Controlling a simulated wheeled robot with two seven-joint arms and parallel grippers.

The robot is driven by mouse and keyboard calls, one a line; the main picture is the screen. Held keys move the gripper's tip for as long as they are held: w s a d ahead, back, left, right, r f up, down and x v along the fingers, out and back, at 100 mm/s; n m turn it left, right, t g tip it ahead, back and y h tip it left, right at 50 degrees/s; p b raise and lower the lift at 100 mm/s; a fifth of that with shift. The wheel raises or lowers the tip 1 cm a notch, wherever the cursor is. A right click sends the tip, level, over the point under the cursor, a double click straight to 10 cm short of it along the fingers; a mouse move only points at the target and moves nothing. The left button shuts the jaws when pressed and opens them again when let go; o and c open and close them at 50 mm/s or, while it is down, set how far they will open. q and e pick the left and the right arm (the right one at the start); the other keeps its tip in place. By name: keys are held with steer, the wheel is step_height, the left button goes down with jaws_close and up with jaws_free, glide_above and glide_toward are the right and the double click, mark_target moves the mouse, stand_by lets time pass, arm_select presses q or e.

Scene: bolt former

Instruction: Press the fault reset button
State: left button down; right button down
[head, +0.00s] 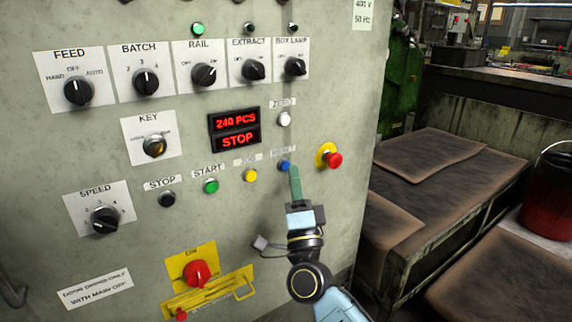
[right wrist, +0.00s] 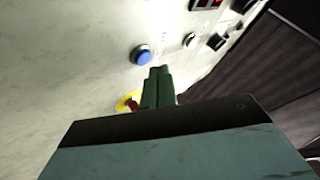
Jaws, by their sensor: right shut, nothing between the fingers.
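The blue button (head: 284,165) sits on the grey control panel (head: 330,110), right of the yellow button; its label above is partly readable, perhaps "RESET". My right gripper (head: 293,166) is shut and empty, its green fingertips at or just beside the blue button's right edge. In the right wrist view the blue button (right wrist: 142,54) is just beyond and left of the green fingertips (right wrist: 158,70), with a small gap in the picture; I cannot tell whether they touch. My left gripper is not in view.
A red emergency knob on a yellow ring (head: 333,159) stands out right of the fingers. The yellow button (head: 250,175) and green START button (head: 211,186) are to the left, the white ZERO button (head: 284,119) above. A red main switch (head: 196,273) is lower left.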

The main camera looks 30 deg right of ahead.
steer(key=shift+s+d+p, duration=0.2)
steer(key=shift+s+p, duration=0.7)
steer(key=shift+s, duration=1.6)
